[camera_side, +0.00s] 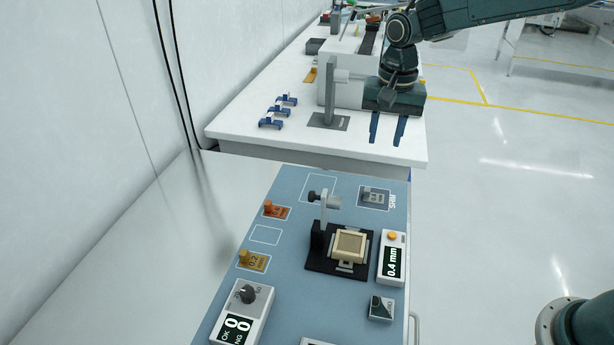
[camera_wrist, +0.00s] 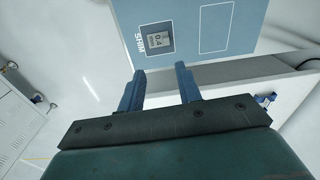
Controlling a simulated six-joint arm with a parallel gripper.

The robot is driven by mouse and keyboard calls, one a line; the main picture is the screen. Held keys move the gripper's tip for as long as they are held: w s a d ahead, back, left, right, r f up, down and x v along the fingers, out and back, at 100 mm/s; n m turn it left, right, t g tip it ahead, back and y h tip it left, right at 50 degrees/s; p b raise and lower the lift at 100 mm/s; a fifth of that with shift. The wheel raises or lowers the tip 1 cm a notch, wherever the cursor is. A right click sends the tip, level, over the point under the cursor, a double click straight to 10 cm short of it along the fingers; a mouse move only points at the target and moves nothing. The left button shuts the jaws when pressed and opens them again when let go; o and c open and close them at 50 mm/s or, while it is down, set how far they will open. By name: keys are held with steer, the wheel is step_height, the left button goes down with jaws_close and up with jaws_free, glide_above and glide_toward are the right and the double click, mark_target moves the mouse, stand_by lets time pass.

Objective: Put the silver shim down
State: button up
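The silver shim (camera_side: 376,196), marked 0.4, lies in the outlined square beside the word SHIM at the far right of the blue panel (camera_side: 290,262). It also shows in the wrist view (camera_wrist: 158,40), lying inside its white outline. My gripper (camera_side: 386,144) is open, with its two blue fingers apart and nothing between them. It hangs beyond the far edge of the panel, apart from the shim. In the wrist view the fingertips (camera_wrist: 160,69) point toward the panel, with the shim ahead of the gap between them.
An orange shim (camera_side: 276,211) and a yellow 0.2 mm shim (camera_side: 254,262) lie at the panel's left. An empty outline (camera_side: 265,235) sits between them. A black fixture with a beige socket (camera_side: 349,246) stands mid-panel, beside a 0.4 mm display unit (camera_side: 392,262).

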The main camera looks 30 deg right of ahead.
steer(key=s+d+r+n+t, duration=0.35)
steer(key=s+r, duration=0.65)
steer(key=s, duration=0.4)
steer(key=s+d+n+t, duration=0.1)
steer(key=s+n, duration=0.3)
steer(key=s, duration=1.1)
steer(key=shift+s+d+f+n+t, duration=0.25)
steer(key=shift+f+n+t, duration=0.1)
steer(key=shift+f, duration=0.1)
